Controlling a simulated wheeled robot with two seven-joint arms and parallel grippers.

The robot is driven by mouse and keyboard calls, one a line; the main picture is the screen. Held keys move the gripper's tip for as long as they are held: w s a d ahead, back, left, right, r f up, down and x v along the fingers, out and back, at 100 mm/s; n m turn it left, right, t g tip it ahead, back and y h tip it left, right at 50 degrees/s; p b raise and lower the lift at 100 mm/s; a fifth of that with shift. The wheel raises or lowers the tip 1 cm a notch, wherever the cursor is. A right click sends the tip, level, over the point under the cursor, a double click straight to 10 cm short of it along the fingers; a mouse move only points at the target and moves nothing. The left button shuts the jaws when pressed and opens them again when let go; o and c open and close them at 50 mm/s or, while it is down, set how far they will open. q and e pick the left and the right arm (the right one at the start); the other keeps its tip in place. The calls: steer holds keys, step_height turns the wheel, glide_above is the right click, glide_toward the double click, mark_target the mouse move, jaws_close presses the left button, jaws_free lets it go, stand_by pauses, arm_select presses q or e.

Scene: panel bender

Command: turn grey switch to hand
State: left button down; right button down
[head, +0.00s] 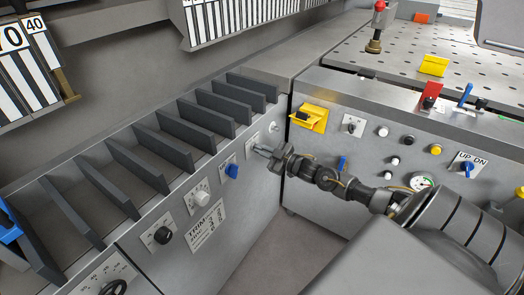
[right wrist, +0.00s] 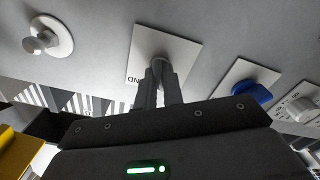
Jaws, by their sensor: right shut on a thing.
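The grey switch (right wrist: 160,60) sits on a small white label plate (right wrist: 178,48) on the grey panel. Letters reading "ND" show upside down at the plate's lower left; the rest is hidden. My right gripper (right wrist: 159,78) is shut on the grey switch, its fingertips covering most of the knob, so I cannot tell which way it points. In the head view, my right gripper (head: 259,150) reaches in from the right to this plate (head: 253,140) near the right end of the left cabinet's front. My left gripper is not in view.
A blue knob (head: 232,171), a light grey dial (head: 200,197) and a black knob (head: 163,235) sit farther left on the same panel. A round light knob (right wrist: 45,40) is on the other side of the switch.

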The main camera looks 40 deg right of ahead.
steer(key=m+p, duration=0.5)
steer(key=m, duration=0.1)
steer(key=shift+r+m, duration=0.15)
steer(key=shift+m, duration=0.25)
steer(key=shift+m+p, duration=0.6)
steer(key=shift+m, duration=0.3)
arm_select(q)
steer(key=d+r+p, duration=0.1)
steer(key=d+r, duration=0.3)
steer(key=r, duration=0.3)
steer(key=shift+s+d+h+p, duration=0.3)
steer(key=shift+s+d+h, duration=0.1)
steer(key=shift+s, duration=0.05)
arm_select(e)
steer(key=shift+f+m, duration=0.2)
steer(key=shift+m, duration=1.5)
